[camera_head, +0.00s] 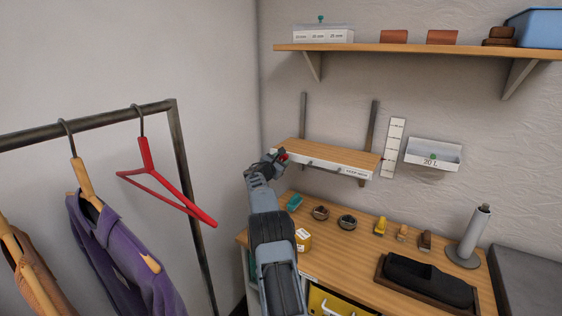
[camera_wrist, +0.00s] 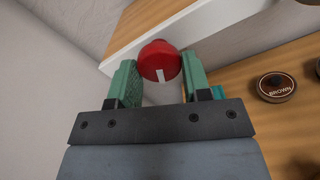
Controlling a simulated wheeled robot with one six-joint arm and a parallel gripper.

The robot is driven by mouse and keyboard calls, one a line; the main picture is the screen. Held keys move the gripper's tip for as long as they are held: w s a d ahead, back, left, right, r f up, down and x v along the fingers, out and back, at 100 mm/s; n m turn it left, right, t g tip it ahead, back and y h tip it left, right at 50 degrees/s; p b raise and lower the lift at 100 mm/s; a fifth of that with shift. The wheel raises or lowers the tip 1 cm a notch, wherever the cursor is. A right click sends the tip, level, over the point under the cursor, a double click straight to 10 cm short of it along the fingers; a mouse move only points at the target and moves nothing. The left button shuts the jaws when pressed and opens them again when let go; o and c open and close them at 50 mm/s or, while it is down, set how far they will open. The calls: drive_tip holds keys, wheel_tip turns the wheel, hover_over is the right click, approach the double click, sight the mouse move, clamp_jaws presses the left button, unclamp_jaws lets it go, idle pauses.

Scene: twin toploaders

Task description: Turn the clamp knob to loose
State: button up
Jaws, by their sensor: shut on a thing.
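The clamp knob (camera_head: 283,155) is red and sits at the left end of the front edge of the small wall shelf (camera_head: 330,152). In the wrist view the round knob (camera_wrist: 160,58) shows a white mark on its near side. My gripper (camera_head: 277,158) is at the knob. In the wrist view its two green fingers stand on either side of the knob, and my gripper (camera_wrist: 157,70) is shut on it. The knob's far side is hidden.
The small shelf rides on two upright rails and has a front handle and a label. Below is a wooden bench (camera_head: 330,232) with several tins, brushes and a dark shoe tray (camera_head: 385,298). A clothes rack (camera_head: 182,165) stands left. A long shelf (camera_head: 400,48) is above.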

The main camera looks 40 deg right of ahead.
drive_tip(key=shift+r, duration=0.3)
drive_tip(key=o, duration=0.9)
drive_tip(key=shift+f, duration=0.2)
drive_tip(key=shift+a, duration=0.1)
drive_tip(key=shift+a+f+b, duration=0.1)
drive_tip(key=shift+a+b, duration=0.2)
drive_tip(key=shift+b, duration=0.05)
drive_tip(key=b+v, duration=0.4)
drive_tip(key=v, duration=0.9)
drive_tip(key=shift+b, duration=0.4)
drive_tip(key=shift+s, duration=0.1)
